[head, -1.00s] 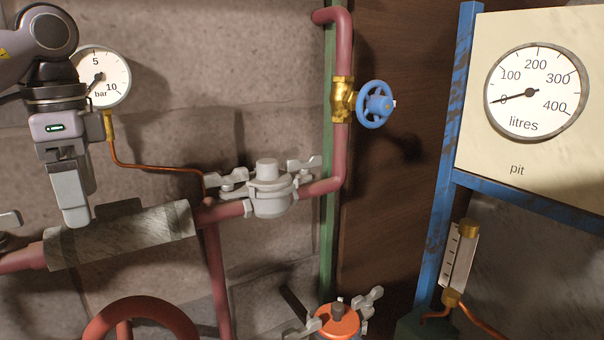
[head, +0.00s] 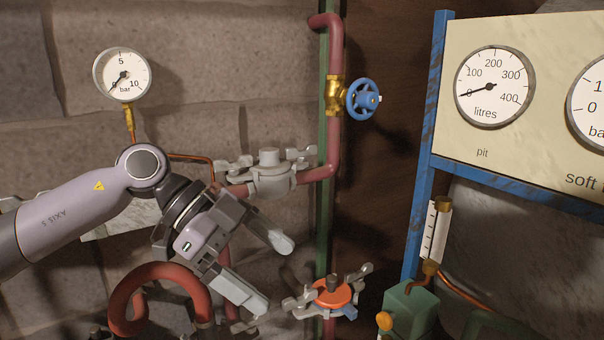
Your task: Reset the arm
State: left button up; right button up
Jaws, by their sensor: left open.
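My left gripper (head: 268,272) is in the lower middle of the head view, with its arm coming in from the left. Its two fingers are spread apart and point down to the right, with nothing between them. It is in front of the red pipework, below the grey clamped pipe fitting (head: 271,175) and to the left of the orange-topped clamped fitting (head: 333,292). My right gripper is not in view.
A bar gauge (head: 122,75) is on the stone wall. A blue handwheel (head: 364,99) is on the red riser pipe. A blue frame (head: 428,150) with litre dial panel stands right. A curved red pipe (head: 160,272) is lower left.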

pick_arm(q)
jog(key=s+d+r+n+t+h, duration=0.2)
jog(key=d+r+t+h, duration=0.5)
jog(key=h, duration=0.5)
jog(key=w+a+f+n+t+y, duration=0.4)
jog(key=a+f+n+t+y, duration=0.15)
jog(key=n+t, duration=0.55)
jog(key=s+a+f+n+g+y, duration=0.1)
jog(key=a+f+n+y, duration=0.3)
jog(key=a+f+y, duration=0.3)
jog(key=s+a+f+n+g+y, duration=0.1)
jog(key=s+a+f+n+y, duration=0.1)
jog(key=a+f+n+y, duration=0.45)
jog(key=s+a+f+m+g+y, duration=0.25)
jog(key=s+f+g, duration=0.35)
jog(key=s+f, duration=0.45)
jog(key=s+a+f+m+g+y, duration=0.1)
jog(key=s+a+f+g, duration=0.35)
jog(key=s+f, duration=0.6)
jog(key=w+d+f+t+h, duration=0.2)
jog(key=w+d+f+t, duration=0.1)
jog(key=w+f+t, duration=0.2)
notch_tip(320, 180, down, 2)
jog(key=shift+w+d+m+t, duration=0.15)
jog(key=shift+d+m+t, duration=0.25)
jog(key=shift+t, duration=0.35)
